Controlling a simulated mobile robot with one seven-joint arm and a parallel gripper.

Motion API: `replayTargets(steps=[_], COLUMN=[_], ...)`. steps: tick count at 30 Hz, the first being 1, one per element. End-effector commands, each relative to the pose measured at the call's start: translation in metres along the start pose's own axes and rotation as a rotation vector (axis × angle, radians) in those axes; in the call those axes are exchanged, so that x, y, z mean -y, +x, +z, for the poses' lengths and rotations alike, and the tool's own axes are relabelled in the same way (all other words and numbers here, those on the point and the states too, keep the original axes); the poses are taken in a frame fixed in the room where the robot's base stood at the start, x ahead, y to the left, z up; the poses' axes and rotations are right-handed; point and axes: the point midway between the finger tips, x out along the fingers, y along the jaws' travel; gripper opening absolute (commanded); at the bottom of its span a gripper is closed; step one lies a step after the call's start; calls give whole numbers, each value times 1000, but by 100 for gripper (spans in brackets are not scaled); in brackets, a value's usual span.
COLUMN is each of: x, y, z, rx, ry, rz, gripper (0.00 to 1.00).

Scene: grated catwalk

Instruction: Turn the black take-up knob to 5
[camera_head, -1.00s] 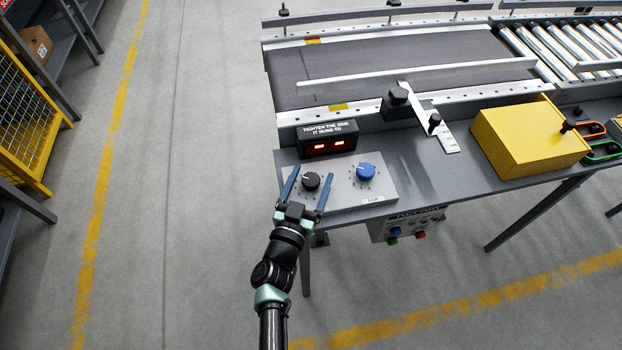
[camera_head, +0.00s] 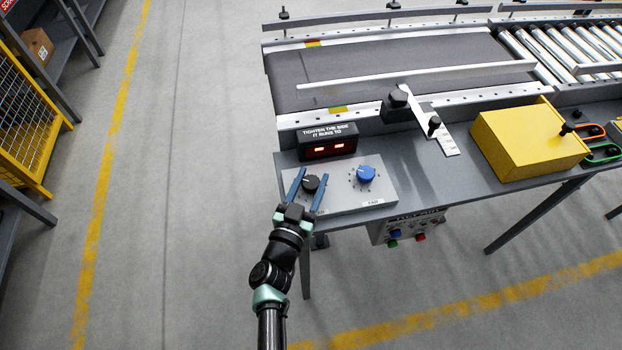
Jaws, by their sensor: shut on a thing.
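The black take-up knob (camera_head: 310,183) sits on the left of a light grey panel (camera_head: 345,195) at the table's front left corner. It has a white pointer line; the number it points at is too small to read. My gripper (camera_head: 308,182) reaches in from below, its two blue fingers on either side of the black knob and shut on it. The fingers hide part of the panel and its left label. A blue knob (camera_head: 366,174) stands to the right on the same panel, clear of the fingers.
Behind the panel stands a black display (camera_head: 328,142) with red digits and the words "TIGHTEN THE SIDE IT RUNS TO". A conveyor belt (camera_head: 400,70) runs behind it. A yellow box (camera_head: 528,138) is to the right. A button box (camera_head: 408,226) hangs below the table edge.

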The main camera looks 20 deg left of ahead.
Motion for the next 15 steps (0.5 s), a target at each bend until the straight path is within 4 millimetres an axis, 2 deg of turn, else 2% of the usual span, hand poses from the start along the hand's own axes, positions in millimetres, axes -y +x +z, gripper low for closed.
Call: replayTargets(steps=[15], x=[3], y=[0], z=[2], rx=[1], ry=[0], rz=[302], gripper=[0])
